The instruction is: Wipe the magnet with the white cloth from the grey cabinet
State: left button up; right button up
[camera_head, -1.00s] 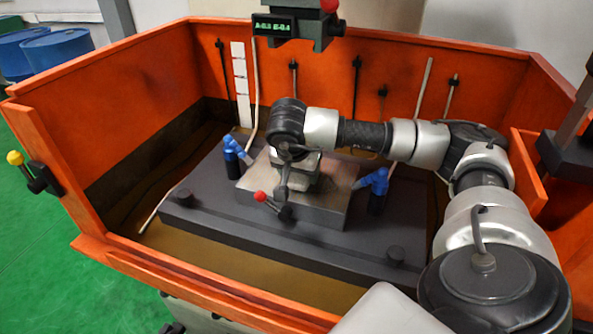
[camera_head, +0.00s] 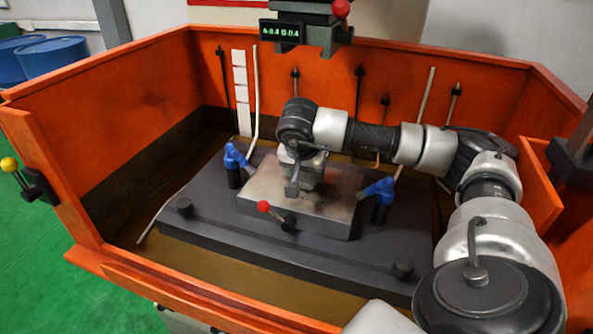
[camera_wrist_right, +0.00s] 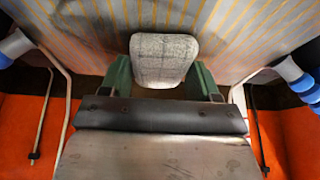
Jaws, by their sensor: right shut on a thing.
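The magnet (camera_head: 262,200) is a flat metallic block on the dark grey table inside the orange tank. It has a lever with a red knob at its front. In the right wrist view its striped top (camera_wrist_right: 265,45) fills the upper part, with a dark smear (camera_wrist_right: 95,25) at upper left. My right gripper (camera_wrist_right: 165,68) is shut on the white cloth (camera_wrist_right: 164,50), a folded greyish-white pad between its green fingers. The cloth is over the magnet's top; I cannot tell whether they touch. In the head view my arm hides much of the magnet's rear. My left gripper is not in view.
Blue nozzles stand left (camera_head: 235,158) and right (camera_head: 380,190) of the magnet. The machine head with a display (camera_head: 283,32) hangs above at the back. Orange tank walls (camera_head: 150,85) surround the table (camera_head: 190,225). The grey cabinet is not identifiable here.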

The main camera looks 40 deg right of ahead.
aim_at(305, 184)
jog(key=shift+s+a+f, duration=0.15)
jog(key=shift+s+f, duration=0.05)
jog(key=shift+s, duration=0.3)
jog(key=shift+s+a+r, duration=0.15)
jog(key=shift+s+a, duration=0.35)
jog(key=shift+a, duration=0.4)
jog(key=shift+s+a+r, duration=0.1)
jog(key=shift+s+a, duration=0.4)
jog(key=shift+a, duration=0.35)
jog(key=shift+s+a, duration=1.1)
jog(key=shift+a, duration=0.2)
jog(key=shift+s+d+f+b, duration=0.1)
jog(key=shift+s+f+b, duration=0.15)
jog(key=shift+b, duration=0.25)
jog(key=shift+w+d+f+b, duration=0.1)
jog(key=shift+w+d+b, duration=0.5)
jog(key=shift+w+d, duration=0.9)
jog(key=shift+d, duration=0.05)
